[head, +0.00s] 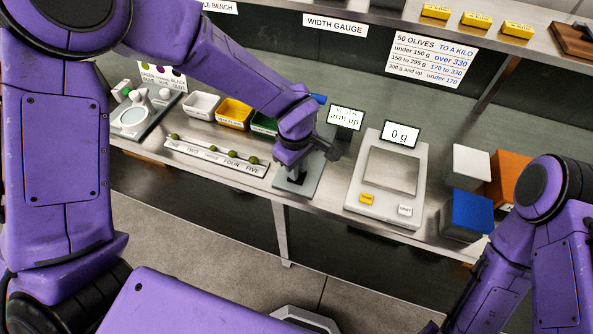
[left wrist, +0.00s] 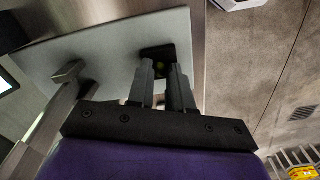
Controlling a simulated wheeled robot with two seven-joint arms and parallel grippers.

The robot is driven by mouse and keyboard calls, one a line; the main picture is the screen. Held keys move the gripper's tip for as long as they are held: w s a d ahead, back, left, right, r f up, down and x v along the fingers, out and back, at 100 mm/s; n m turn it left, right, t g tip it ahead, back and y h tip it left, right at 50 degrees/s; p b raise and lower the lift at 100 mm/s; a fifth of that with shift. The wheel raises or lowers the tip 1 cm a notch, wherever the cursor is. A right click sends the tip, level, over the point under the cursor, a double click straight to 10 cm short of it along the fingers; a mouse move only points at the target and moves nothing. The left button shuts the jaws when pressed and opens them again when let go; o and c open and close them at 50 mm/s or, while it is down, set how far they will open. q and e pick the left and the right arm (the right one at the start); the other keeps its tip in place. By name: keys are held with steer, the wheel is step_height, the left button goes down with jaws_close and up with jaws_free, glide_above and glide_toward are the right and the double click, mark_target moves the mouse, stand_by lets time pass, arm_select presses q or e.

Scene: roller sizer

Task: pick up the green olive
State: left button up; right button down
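A small green olive (left wrist: 160,67) sits on a black square pad (left wrist: 158,54) of the width gauge's grey plate in the left wrist view. My left gripper (left wrist: 161,68) points down at the pad, with one finger on each side of the olive. A gap shows between the fingers; I cannot tell whether either touches the olive. In the head view my left gripper (head: 295,176) is over the gauge plate (head: 308,187) and hides the olive. My right arm is at the lower right, its gripper out of frame.
A numbered rack (head: 213,158) with several olives lies left of the gauge. The gauge's metal arm (left wrist: 65,90) stands beside my left gripper, and its display (head: 346,117) reads "arm up". A scale (head: 390,180) reading 0 g and a blue bin (head: 468,214) are to the right.

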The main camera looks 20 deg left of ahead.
arm_select(q)
steer(key=shift+c, duration=0.9)
steer(key=shift+r, duration=0.15)
steer(key=shift+r, duration=0.3)
steer(key=r, duration=0.1)
steer(key=r+b, duration=0.1)
steer(key=r, duration=0.1)
steer(key=shift+s+a+r, duration=0.2)
steer(key=shift+s, duration=0.1)
steer(key=s+a+r, duration=0.7)
steer(key=s+r, duration=0.1)
steer(key=s, duration=0.2)
steer(key=shift+s+a+r, duration=0.25)
steer(key=shift+s+r, duration=0.1)
steer(key=shift+s, duration=0.05)
steer(key=shift+s, duration=0.1)
